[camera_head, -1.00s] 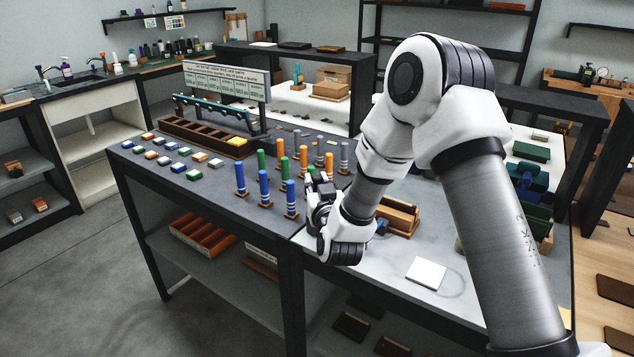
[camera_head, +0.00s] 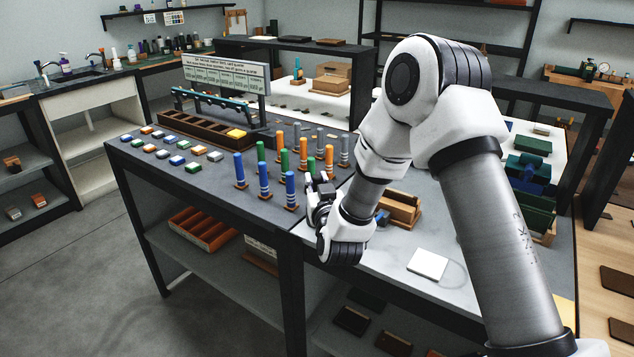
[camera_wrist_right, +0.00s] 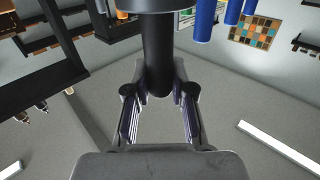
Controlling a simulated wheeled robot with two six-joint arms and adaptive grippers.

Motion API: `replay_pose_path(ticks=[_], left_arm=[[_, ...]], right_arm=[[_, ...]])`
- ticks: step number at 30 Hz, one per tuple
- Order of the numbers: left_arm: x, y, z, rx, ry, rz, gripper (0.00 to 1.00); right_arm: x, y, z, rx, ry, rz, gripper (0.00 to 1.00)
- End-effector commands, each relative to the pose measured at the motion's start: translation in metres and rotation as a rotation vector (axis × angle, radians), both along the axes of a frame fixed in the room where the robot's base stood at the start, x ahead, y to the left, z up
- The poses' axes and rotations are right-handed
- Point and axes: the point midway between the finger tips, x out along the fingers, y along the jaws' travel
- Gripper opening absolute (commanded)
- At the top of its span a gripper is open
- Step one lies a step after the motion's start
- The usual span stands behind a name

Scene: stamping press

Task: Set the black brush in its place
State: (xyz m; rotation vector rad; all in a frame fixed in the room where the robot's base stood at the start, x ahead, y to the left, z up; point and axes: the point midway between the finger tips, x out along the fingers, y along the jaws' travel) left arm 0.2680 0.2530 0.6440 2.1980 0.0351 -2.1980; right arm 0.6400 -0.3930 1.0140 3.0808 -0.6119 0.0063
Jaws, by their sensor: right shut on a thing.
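My right gripper (camera_head: 320,190) is over the near edge of the work table, just right of the upright blue, green, orange and grey brushes. In the right wrist view its fingers (camera_wrist_right: 158,125) are closed around a thick dark cylinder, the black brush (camera_wrist_right: 158,60), which runs up from between them. In the head view the held brush is hard to make out at the gripper. Several standing brushes, such as a blue one (camera_head: 290,188), stand on small brown bases. My left gripper is not in view.
Rows of small coloured blocks (camera_head: 172,160) lie at the table's left. A brown compartment tray (camera_head: 190,127) stands behind them under a sign board (camera_head: 226,74).

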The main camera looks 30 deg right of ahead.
Motion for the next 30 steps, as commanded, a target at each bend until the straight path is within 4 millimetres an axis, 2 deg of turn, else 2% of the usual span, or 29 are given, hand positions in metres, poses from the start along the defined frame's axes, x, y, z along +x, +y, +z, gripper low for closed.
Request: replay_pose_path(ticks=[3,4,6,14,17,25,30], left_arm=[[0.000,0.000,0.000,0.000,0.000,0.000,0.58],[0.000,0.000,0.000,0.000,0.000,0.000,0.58],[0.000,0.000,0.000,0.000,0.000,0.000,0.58],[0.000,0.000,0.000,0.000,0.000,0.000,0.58],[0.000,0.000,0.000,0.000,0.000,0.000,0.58],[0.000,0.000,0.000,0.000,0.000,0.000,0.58],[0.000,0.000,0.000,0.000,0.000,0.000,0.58]], right_arm=[[0.000,0.000,-0.001,0.001,0.002,0.000,0.00],[0.000,0.000,-0.001,0.001,0.002,0.000,0.33],[0.000,0.000,-0.001,0.001,0.002,0.000,0.52],[0.000,0.000,-0.001,0.001,0.002,0.000,0.52],[-0.006,0.003,-0.001,0.000,0.003,0.001,0.52],[-0.053,0.023,-0.001,0.000,0.004,0.002,0.52],[-0.069,0.029,-0.001,0.001,0.002,0.000,0.52]])
